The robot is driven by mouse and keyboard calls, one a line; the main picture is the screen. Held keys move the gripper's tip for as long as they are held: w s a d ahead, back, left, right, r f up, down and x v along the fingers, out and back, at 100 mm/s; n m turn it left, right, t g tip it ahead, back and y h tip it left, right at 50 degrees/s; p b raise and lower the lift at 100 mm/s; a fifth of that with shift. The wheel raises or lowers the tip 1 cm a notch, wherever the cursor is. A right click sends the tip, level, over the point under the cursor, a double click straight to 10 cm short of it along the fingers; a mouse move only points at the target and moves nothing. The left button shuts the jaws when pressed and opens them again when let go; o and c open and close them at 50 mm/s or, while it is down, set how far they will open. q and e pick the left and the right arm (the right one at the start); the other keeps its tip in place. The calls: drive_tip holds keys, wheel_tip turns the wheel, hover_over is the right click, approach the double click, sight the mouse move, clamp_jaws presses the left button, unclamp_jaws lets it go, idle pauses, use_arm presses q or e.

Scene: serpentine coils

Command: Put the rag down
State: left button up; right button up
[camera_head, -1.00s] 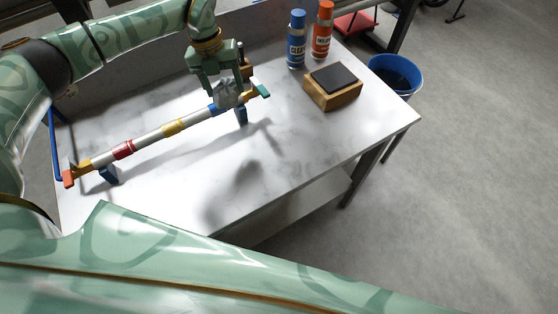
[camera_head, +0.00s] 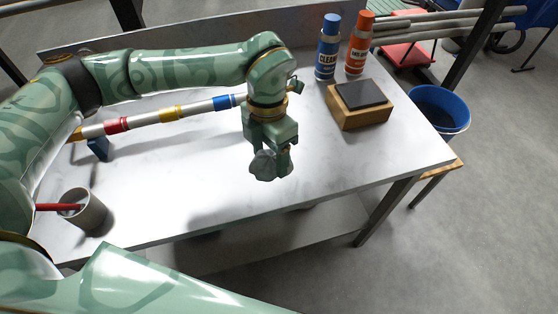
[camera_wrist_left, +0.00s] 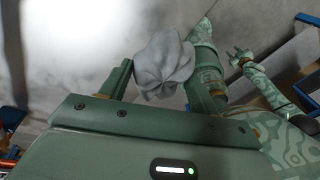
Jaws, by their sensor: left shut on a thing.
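The rag (camera_head: 262,165) is a small grey crumpled bundle. My left gripper (camera_head: 276,168) is shut on it and holds it over the front part of the white marbled table (camera_head: 190,185). In the left wrist view the rag (camera_wrist_left: 163,64) sits between the two green fingers. Its underside is hidden, and I see it clear of the tabletop. My right gripper (camera_wrist_left: 240,56) shows small in the left wrist view, away from the table, with its fingers apart and empty.
A grey cup (camera_head: 82,212) with a red item stands at left. A wooden block (camera_head: 358,116) with a dark top, a blue bottle (camera_head: 327,48) and an orange bottle (camera_head: 359,45) stand back right. The table's front middle is clear.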

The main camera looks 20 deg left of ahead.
use_arm(q)
drive_tip(key=w+f, duration=0.2)
drive_tip(key=f, duration=0.1)
drive_tip(key=w+f+b, duration=0.1)
drive_tip(key=w+f, duration=0.2)
drive_tip(key=shift+w, duration=0.15)
drive_tip(key=shift+w+f+b, duration=0.2)
drive_tip(key=shift+f+b, duration=0.4)
drive_tip(key=shift+f, duration=1.1)
use_arm(e)
drive_tip(key=shift+s+d+f, duration=0.1)
drive_tip(key=shift+d+f, duration=0.2)
drive_tip(key=shift+f, duration=0.35)
drive_tip(key=shift+s+d+f, duration=0.1)
drive_tip(key=shift+d+f, duration=0.2)
drive_tip(key=shift+f, duration=0.35)
use_arm(q)
drive_tip(key=shift+f, duration=0.1)
drive_tip(key=o, duration=1)
drive_tip(key=shift+c, duration=0.2)
